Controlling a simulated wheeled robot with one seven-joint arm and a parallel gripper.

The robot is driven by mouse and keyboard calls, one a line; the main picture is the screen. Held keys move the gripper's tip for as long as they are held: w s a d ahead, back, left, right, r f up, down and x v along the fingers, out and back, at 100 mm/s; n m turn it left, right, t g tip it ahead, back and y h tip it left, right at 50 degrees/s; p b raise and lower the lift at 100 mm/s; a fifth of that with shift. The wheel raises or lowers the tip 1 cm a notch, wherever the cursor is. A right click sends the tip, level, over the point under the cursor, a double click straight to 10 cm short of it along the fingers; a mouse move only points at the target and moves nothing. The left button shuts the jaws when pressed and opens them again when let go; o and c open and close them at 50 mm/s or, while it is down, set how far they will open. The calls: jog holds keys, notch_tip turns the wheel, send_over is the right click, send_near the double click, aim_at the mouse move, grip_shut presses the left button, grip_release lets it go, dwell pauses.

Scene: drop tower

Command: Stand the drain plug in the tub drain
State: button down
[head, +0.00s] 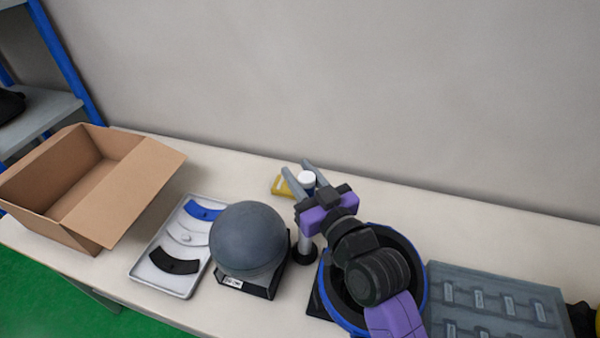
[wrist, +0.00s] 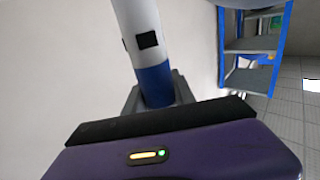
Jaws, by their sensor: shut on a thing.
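My gripper (head: 300,178) is shut on a slim cylinder with a white top (head: 307,178) and a blue band, seemingly the drain plug. In the wrist view, the plug (wrist: 138,32) is white with a black square and a blue band between the fingers. I cannot make out the drain.
A grey ball (head: 247,238) on a black labelled base stands close left of the shaft. A white tray (head: 146,272) with curved pieces and an open cardboard box (head: 130,205) are farther left. A yellow item (head: 280,187) lies behind my gripper. A grey slotted panel (head: 500,280) is at right.

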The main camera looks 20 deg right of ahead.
jog(key=shift+f, duration=0.1)
jog(key=c, duration=1)
grip_release()
jog(key=shift+c, duration=0.2)
jog(key=s+d+b, duration=0.1)
jog(key=s+b, duration=0.2)
jog(key=s, duration=0.9)
jog(key=shift+d, duration=0.4)
